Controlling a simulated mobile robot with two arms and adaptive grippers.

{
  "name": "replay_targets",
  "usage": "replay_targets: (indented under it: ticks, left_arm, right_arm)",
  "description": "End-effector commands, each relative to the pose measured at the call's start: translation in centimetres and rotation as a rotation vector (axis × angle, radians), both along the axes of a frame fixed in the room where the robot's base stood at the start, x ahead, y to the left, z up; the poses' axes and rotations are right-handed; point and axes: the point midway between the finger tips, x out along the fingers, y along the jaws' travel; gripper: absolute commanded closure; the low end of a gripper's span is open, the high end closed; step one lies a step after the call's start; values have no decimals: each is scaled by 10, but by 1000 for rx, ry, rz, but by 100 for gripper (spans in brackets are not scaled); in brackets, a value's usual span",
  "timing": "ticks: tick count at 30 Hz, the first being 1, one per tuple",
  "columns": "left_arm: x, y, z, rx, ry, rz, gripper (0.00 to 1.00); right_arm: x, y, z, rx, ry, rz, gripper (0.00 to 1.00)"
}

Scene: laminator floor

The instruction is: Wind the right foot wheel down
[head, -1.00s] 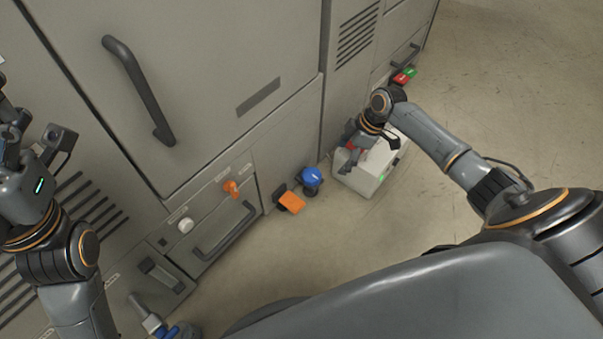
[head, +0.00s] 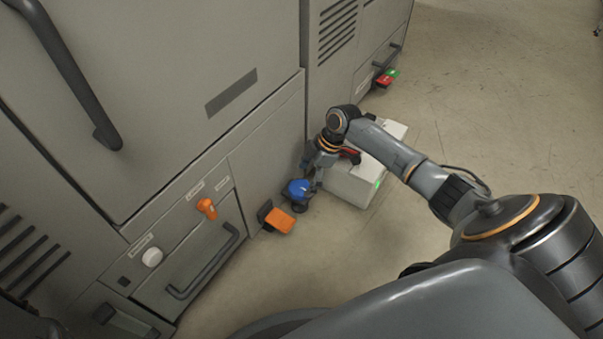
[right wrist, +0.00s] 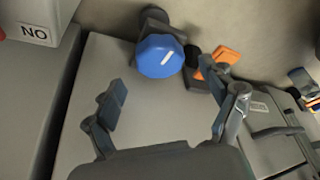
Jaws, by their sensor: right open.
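The right foot wheel is a blue round knob (head: 299,188) low at the foot of the grey machine, beside an orange pedal (head: 279,220). My right gripper (head: 314,172) is just behind and above the wheel in the head view. In the right wrist view my right gripper (right wrist: 166,92) is open and empty, its fingers spread wide. Whether a finger touches the wheel cannot be told. My left gripper is not in view.
A pale box (head: 356,181) stands on the floor right of the wheel, close to my right gripper. The machine front has an orange knob (head: 207,208), a white knob (head: 152,257) and a drawer handle (head: 203,262). Floor in front is clear.

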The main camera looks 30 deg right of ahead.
Motion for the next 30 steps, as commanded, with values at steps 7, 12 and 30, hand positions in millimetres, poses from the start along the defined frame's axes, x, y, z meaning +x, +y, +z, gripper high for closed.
replay_targets:
  ticks: [7,12,30]
  left_arm:
    - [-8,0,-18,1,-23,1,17]
    - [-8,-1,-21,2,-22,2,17]
    - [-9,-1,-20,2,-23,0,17]
  right_arm:
    - [6,12,-34,1,0,0,16]
    - [7,14,-39,-1,0,0,16]
    - [7,14,-38,0,0,0,71]
